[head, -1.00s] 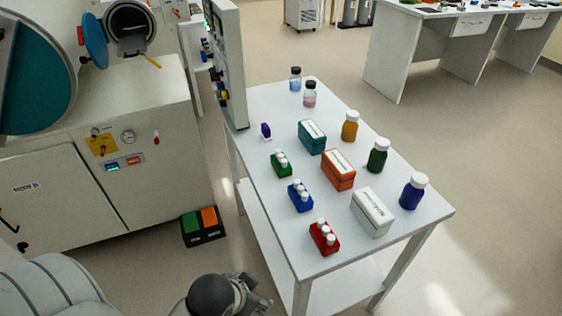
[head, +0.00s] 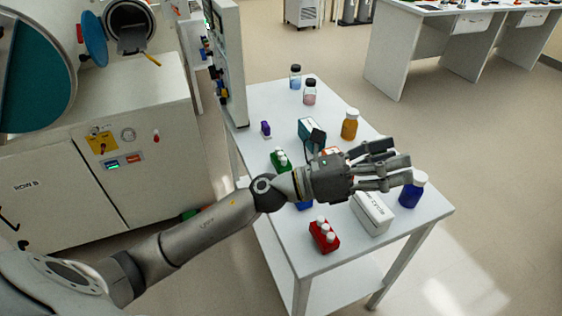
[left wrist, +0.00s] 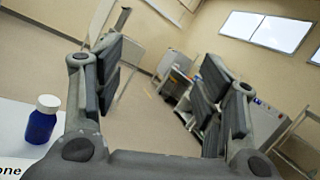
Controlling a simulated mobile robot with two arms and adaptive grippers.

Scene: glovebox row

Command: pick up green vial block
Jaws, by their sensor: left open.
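The green vial block (head: 280,160), a small green holder with white-capped vials, stands on the left part of the white table. It shows just behind my left forearm and wrist. My left gripper (head: 398,162) is open and empty above the table, well to the right of the green block, over the bottles and boxes. In the left wrist view the open fingers (left wrist: 165,95) have nothing between them, and the green block is not seen there. My right gripper is not in view.
A red vial block (head: 324,235), white box (head: 372,213), and blue bottle (head: 413,190) stand near the gripper; the blue bottle also shows in the left wrist view (left wrist: 42,120). The blue vial block (head: 304,205) is mostly hidden by my arm. A purple item (head: 266,128) stands behind the green block.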

